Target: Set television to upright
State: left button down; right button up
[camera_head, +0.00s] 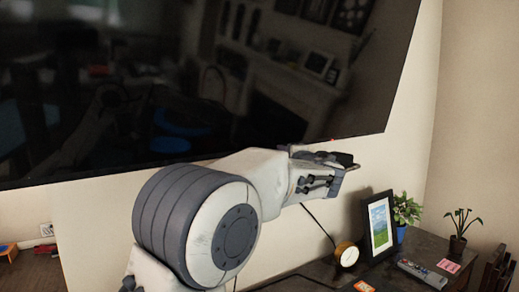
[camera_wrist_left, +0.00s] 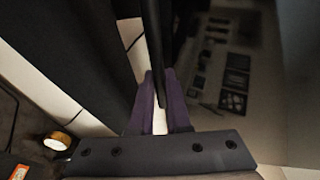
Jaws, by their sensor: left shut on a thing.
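The television (camera_head: 200,80) is a large black panel on the wall, its screen reflecting a room. In the head view its bottom edge slopes up toward the right, so it looks tilted; part of it is out of frame. My left gripper (camera_head: 345,163) is at its lower right edge, with the fingertips partly hidden. In the left wrist view the two purple fingers of my left gripper (camera_wrist_left: 160,100) are shut on the thin edge of the television (camera_wrist_left: 153,45), one on each side. My right gripper is in neither view.
Below the television a dark cabinet (camera_head: 425,258) holds a framed picture (camera_head: 379,228), a round yellow clock-like object (camera_head: 346,254), a remote (camera_head: 421,273) and two potted plants (camera_head: 459,228). A wall outlet (camera_head: 46,230) is at left.

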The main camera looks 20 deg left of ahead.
pick_arm(q)
jog(key=s+d+g+h+p, duration=0.1)
jog(key=s+d, duration=0.4)
jog(key=d, duration=0.3)
jog(key=shift+s+n+g+h, duration=0.25)
jog(key=shift+n+g+h, duration=0.05)
jog(key=shift+n+g, duration=0.1)
jog(key=shift+d, duration=0.1)
jog(key=c, duration=1.1)
grip_release()
jog(key=shift+o, duration=1.1)
jog(key=shift+s+d+r, duration=0.1)
jog(key=shift+r, duration=0.05)
jog(key=b+v, duration=0.3)
jog(key=v, duration=0.7)
jog(key=shift+s, duration=0.15)
